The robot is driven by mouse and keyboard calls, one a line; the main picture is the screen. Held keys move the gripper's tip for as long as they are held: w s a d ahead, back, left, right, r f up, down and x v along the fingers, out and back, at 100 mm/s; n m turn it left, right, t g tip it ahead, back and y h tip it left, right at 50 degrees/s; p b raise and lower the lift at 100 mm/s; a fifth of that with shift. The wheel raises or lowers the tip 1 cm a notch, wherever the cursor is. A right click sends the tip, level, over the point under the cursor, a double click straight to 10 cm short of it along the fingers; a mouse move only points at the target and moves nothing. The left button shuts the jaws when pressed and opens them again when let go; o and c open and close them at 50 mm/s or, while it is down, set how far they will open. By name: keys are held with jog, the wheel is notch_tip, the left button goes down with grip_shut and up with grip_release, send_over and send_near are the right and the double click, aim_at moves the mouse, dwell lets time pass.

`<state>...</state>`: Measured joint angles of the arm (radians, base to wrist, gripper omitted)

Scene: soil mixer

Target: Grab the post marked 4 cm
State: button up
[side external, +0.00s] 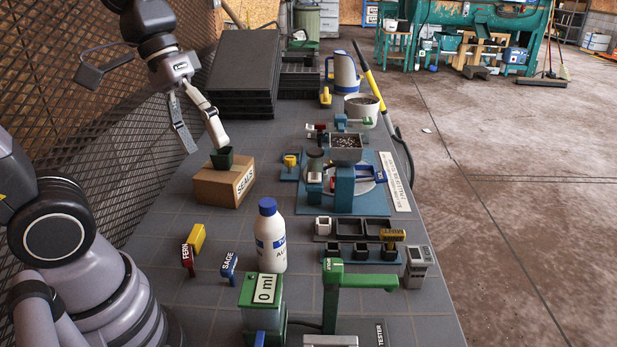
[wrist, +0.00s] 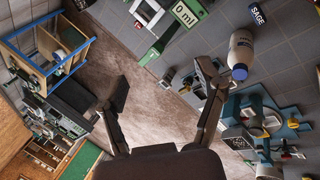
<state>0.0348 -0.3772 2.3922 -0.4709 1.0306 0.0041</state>
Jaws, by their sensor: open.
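I cannot read a 4 cm mark on anything in either view, so I cannot tell which piece is that post. Small upright pieces on the table include a red one marked FERN (side external: 188,261), a blue one marked SAGE (side external: 228,267) and a plain-looking yellow one (side external: 197,238). A yellow piece with lettering too small to read (side external: 392,236) stands by the dark square cups at the right. My gripper (side external: 205,148) is open and empty, high at the left near the SEALS box. Its spread fingers also show in the wrist view (wrist: 160,82).
A white bottle (side external: 270,243), the 0 ml dispenser (side external: 264,292) and a green-armed stand (side external: 355,279) occupy the front. The mixer (side external: 345,178) stands mid-right.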

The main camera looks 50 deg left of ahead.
jog(key=w+d+f+n+g+h, duration=0.1)
jog(key=w+d+n+g+h, duration=0.25)
jog(key=w+d+h, duration=0.4)
jog(key=n+t+h, duration=0.5)
jog(key=n+t, duration=0.2)
jog(key=n, duration=0.6)
send_over(418, 262)
jog(key=s, duration=0.7)
notch_tip(418, 262, down, 12)
jog(key=w+a+f+n+t+y, duration=0.1)
jog(key=w+f+n+t, duration=0.1)
jog(key=f, duration=0.5)
jog(key=w+a+f+n+t+y, duration=0.2)
jog(key=f+n+t, duration=0.1)
jog(key=f, duration=0.4)
jog(key=w+a+f+n+t+y, duration=0.1)
jog(key=w+f+n+t, duration=0.1)
jog(key=f, duration=0.4)
jog(key=shift+a+f+n+t, duration=0.25)
jog(key=shift+f+n+t, duration=0.2)
jog(key=shift+n, duration=0.2)
jog(key=shift+s+f, duration=0.1)
jog(key=shift+f, duration=0.4)
jog(key=x, duration=0.5)
jog(key=shift+r, duration=0.1)
